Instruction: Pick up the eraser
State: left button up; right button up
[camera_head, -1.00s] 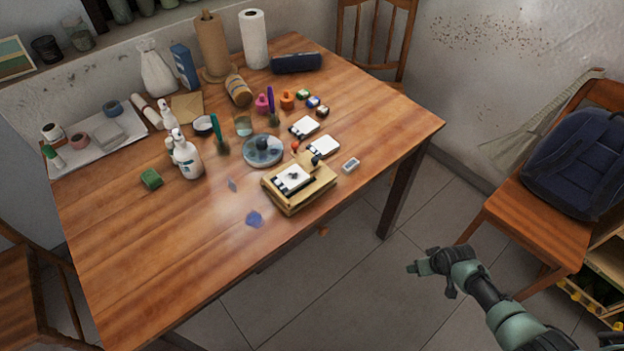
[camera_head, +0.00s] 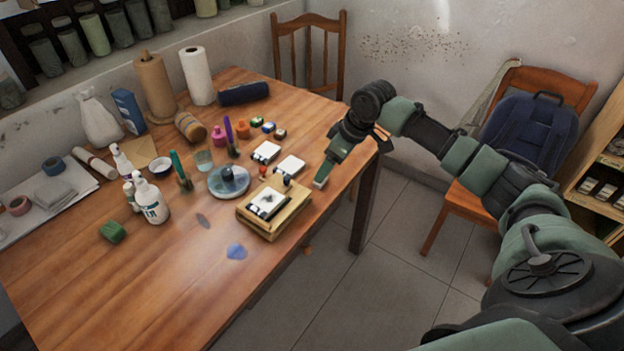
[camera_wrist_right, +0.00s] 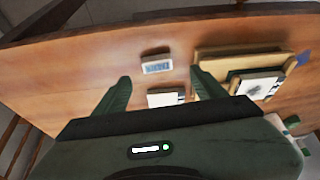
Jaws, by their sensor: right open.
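The eraser (camera_wrist_right: 156,66) is a small white block with a blue printed label, lying on the wooden table in the right wrist view. It sits just beyond and between the fingertips of my right gripper (camera_wrist_right: 162,84), which is open with nothing between its fingers. In the head view my right gripper (camera_head: 326,174) points down over the table's right edge. It hides most of the eraser, and only a pale bit of the eraser (camera_head: 320,184) shows at the fingertips. I cannot tell the exact height gap. My left gripper is not in view.
A wooden box with a white card (camera_head: 272,208) stands close left of the eraser. The table's (camera_head: 180,285) front part is mostly clear.

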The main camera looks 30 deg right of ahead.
jog(key=shift+s+f, duration=0.1)
jog(key=shift+f, duration=0.3)
jog(key=shift+x, duration=0.9)
jog(key=x, duration=0.2)
jog(key=shift+w+d+f, duration=0.15)
jog(key=shift+w+f, duration=0.1)
jog(key=shift+f, duration=0.05)
jog(key=shift+w+f, duration=0.1)
jog(key=shift+f, duration=0.25)
jog(key=c, duration=1.4)
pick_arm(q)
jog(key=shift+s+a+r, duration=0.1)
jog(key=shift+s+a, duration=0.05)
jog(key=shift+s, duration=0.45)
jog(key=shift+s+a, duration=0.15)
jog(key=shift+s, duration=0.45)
